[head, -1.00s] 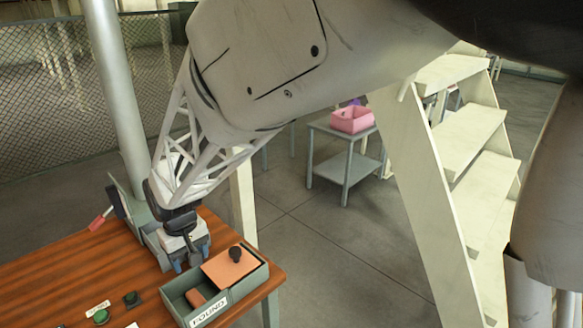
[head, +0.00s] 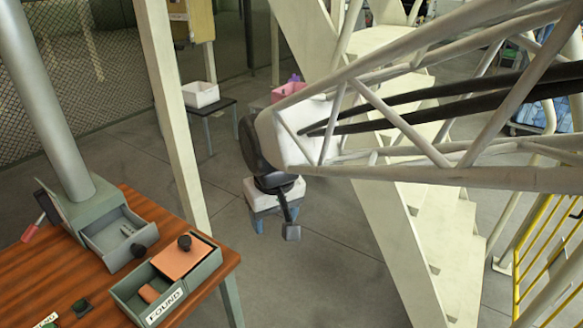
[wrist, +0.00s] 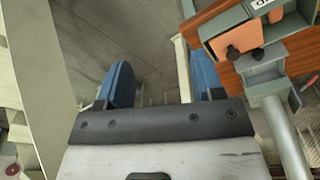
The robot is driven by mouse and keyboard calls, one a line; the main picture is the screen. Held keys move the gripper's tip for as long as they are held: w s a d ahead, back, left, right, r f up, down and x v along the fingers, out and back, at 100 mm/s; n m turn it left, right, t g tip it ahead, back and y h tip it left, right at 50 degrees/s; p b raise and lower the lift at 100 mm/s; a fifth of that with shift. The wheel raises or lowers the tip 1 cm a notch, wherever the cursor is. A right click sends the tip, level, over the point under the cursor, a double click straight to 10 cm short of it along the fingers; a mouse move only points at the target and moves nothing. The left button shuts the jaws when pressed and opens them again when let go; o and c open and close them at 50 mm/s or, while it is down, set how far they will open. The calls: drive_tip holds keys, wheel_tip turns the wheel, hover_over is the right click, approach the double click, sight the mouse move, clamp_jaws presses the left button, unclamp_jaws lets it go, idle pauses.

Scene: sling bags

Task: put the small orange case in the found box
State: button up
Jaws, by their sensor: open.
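The found box (head: 124,292) is a grey-green open box at the table's right corner, with a FOUND label on its front. The small orange case (head: 149,294) lies inside its left part. A flat orange panel with a black knob (head: 182,261) covers the box's right part. The box (wrist: 207,29) is at the top right of the wrist view, with the case (wrist: 275,15) and panel (wrist: 241,35). My gripper (head: 270,224) is open and empty, off the table's right side over the floor. Its blue fingers (wrist: 162,85) are apart, with only floor between them.
A grey drawer (head: 108,238) with a black knob stands pulled out beside the column (head: 45,100), just behind the box. Green buttons (head: 80,306) sit at the table's front. Cream stairs (head: 440,245) and a yellow railing (head: 545,255) are to the right. Floor is clear below my gripper.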

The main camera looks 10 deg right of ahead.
drive_tip(key=s+d+m+t, duration=0.1)
drive_tip(key=s+d+m, duration=0.2)
drive_tip(key=s+d, duration=0.8)
drive_tip(key=shift+s+d+r, duration=0.2)
drive_tip(key=shift+d+r, duration=0.05)
drive_tip(key=shift+r, duration=0.2)
drive_tip(key=shift+h, duration=0.3)
idle(0.4)
